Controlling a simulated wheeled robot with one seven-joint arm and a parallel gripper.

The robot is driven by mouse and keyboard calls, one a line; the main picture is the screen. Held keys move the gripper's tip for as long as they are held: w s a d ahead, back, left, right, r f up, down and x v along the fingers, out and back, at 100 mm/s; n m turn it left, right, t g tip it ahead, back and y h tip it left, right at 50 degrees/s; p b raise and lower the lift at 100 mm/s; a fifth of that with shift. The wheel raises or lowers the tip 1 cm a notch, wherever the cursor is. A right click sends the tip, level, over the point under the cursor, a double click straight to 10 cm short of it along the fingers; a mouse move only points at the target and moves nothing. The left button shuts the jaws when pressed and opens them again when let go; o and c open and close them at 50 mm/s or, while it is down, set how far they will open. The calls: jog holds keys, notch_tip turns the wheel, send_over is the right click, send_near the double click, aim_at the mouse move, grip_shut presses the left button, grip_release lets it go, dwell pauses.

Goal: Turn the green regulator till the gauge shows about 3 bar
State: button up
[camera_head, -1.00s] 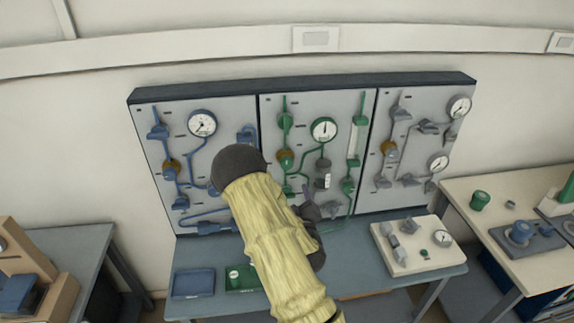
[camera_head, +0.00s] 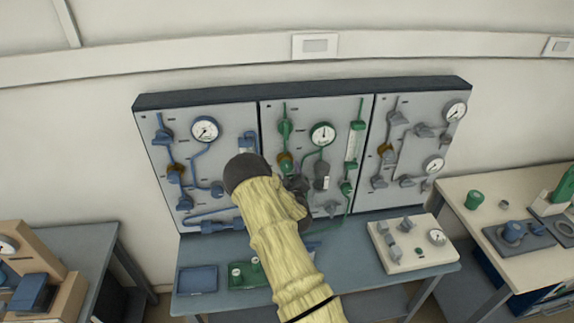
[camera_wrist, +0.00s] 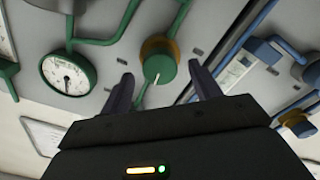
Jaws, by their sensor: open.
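The green regulator knob (camera_wrist: 160,66) with its brass collar sits on the middle panel; it also shows in the head view (camera_head: 285,161), just above my gripper. A pale mark shows on the knob's face. The green-rimmed gauge (camera_wrist: 68,74) is left of the knob in the wrist view and at upper right of it in the head view (camera_head: 322,134). Its needle points about straight up in the head view; the value is too small to read. My gripper (camera_wrist: 160,72) is open, its fingers either side of the knob in the picture, with no clear contact. My arm hides part of the panel.
A blue-piped panel (camera_head: 163,200) stands left and a grey-piped panel (camera_head: 405,165) right. Green pipes and valves surround the knob. The bench below holds a blue tray (camera_head: 197,279), a green block and a pale box (camera_head: 412,256) with a gauge.

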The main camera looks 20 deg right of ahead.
aim_at(287, 169)
jog(key=shift+p+x, duration=0.5)
jog(key=shift+x, duration=1.15)
jog(key=c, duration=1)
jog(key=shift+f+b, duration=0.15)
jog(key=shift+b, duration=0.95)
jog(key=shift+n, duration=0.3)
jog(key=o, duration=1)
